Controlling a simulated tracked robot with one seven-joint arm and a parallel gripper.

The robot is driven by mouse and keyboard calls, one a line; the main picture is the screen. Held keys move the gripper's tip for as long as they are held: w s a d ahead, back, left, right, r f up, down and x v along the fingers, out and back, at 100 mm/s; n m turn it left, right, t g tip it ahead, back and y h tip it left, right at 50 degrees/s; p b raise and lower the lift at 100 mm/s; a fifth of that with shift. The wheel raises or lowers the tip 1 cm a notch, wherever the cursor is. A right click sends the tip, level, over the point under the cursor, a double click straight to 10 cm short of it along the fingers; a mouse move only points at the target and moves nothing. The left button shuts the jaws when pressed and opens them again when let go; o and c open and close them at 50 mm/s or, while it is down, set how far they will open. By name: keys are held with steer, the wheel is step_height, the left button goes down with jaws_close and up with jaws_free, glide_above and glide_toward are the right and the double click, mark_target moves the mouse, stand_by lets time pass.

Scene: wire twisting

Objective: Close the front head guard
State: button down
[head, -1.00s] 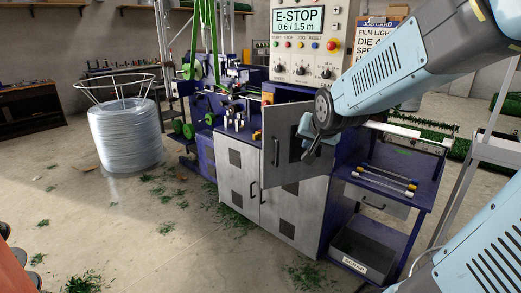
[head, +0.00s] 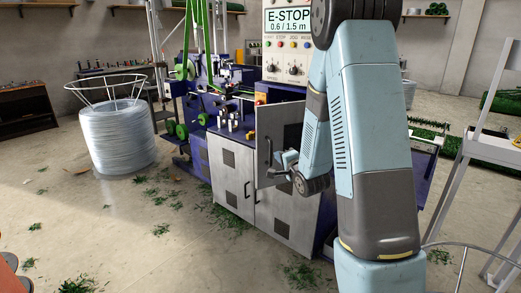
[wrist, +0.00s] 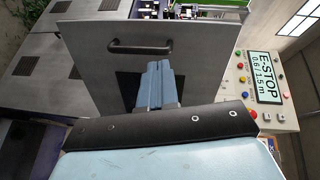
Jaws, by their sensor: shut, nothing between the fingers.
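The front head guard (head: 266,126) is a grey metal panel with a dark handle (head: 269,151) and a dark window. In the head view it stands swung out from the machine front, above the lower cabinet doors. In the wrist view the guard (wrist: 85,60) fills the upper middle, with its handle (wrist: 140,46) near its top edge. My gripper (head: 284,158) is shut and empty at the guard's face, right of the handle. In the wrist view my gripper (wrist: 159,68) points at the panel below the handle, overlapping the dark window. I cannot tell whether it touches.
The control panel (head: 288,45) shows E-STOP and 0.6 / 1.5 m. Grey cabinet doors (head: 285,215) are below the guard. A wire coil (head: 120,138) stands at the left, with open floor before it. My arm hides the right part of the machine. A pale frame (head: 470,165) stands at the right.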

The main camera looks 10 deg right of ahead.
step_height(320, 180, down, 2)
steer(key=f+m+t, duration=0.1)
steer(key=m, duration=0.1)
glide_toward(260, 145)
steer(key=shift+y, duration=0.4)
steer(key=w, duration=0.4)
steer(key=w+a, duration=0.1)
steer(key=w, duration=0.1)
steer(key=shift+w, duration=0.35)
